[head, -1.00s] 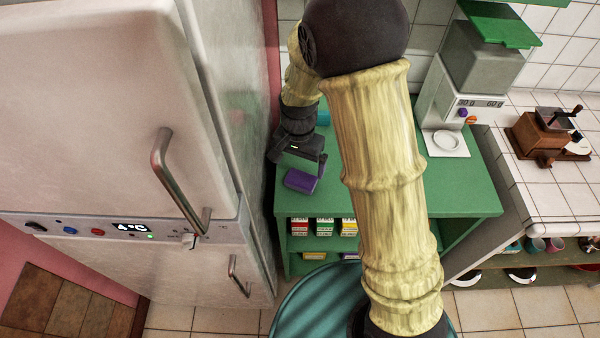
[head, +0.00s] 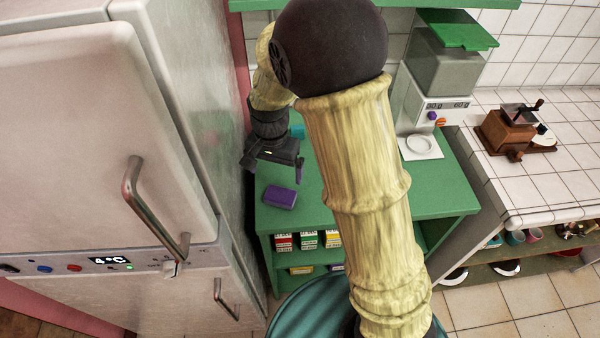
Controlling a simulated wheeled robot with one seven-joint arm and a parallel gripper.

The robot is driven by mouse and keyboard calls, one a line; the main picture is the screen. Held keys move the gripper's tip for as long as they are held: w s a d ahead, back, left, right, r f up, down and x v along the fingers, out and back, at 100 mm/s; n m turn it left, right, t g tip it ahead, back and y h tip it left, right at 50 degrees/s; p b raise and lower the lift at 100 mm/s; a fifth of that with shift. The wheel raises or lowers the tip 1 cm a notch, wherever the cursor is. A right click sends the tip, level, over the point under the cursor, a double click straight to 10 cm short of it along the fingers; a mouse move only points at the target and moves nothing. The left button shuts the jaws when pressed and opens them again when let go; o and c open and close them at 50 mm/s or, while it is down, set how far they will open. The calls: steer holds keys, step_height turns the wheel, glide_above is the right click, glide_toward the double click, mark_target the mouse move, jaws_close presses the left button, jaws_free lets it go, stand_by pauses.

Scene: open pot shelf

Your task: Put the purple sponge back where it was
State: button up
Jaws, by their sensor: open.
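The purple sponge (head: 280,197) lies flat on the green top of the pot shelf (head: 447,197), near its front left corner. My gripper (head: 272,165) is above and behind the sponge in the picture. It is open and appears empty, and it looks apart from the sponge. One finger points down on its right side. My arm hides the middle of the shelf top.
A grey dispenser with a white dish (head: 420,147) stands at the back right. A small teal thing (head: 297,131) is behind my gripper. Boxes (head: 309,240) fill the level below. A tiled counter (head: 550,183) is on the right.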

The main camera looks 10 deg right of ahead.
steer(key=s+d+r+n+t, duration=0.1)
steer(key=s+d+r+n, duration=0.1)
steer(key=s+d, duration=0.3)
steer(key=s+d+r+n+t, duration=0.1)
steer(key=s+d+r+n, duration=0.1)
steer(key=s+d, duration=0.4)
steer(key=d+n, duration=0.1)
steer(key=d, duration=0.2)
steer(key=shift+d+r+t, duration=0.25)
steer(key=shift+d+t, duration=0.05)
steer(key=shift+d, duration=0.05)
